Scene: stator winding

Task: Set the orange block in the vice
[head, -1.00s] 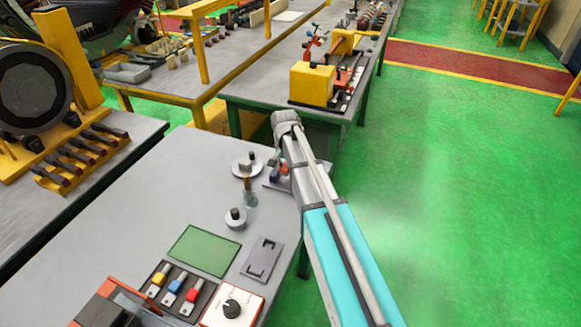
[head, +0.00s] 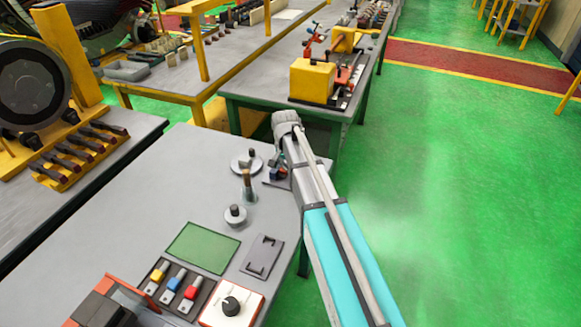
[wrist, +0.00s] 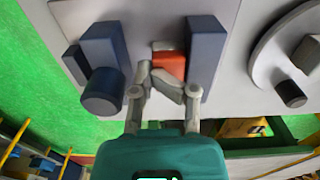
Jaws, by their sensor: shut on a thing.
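The orange block (wrist: 170,66) shows in the wrist view in the fingers of my gripper (wrist: 166,88), which is shut on it. The block is between the two dark blue jaws of the vice, closer to the right jaw (wrist: 206,50) than to the left jaw (wrist: 105,50). A gap shows between the block and the left jaw. My fingers hide part of the block, and I cannot tell whether it rests on the vice's bed. In the head view the vice (head: 277,172) is small and partly hidden behind my arm.
A round grey plate with a dark post (wrist: 290,92) stands right of the vice in the wrist view. In the head view a brown upright piece (head: 247,184) and a small round fixture (head: 235,215) stand nearby. A green mat (head: 202,248) lies nearer.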

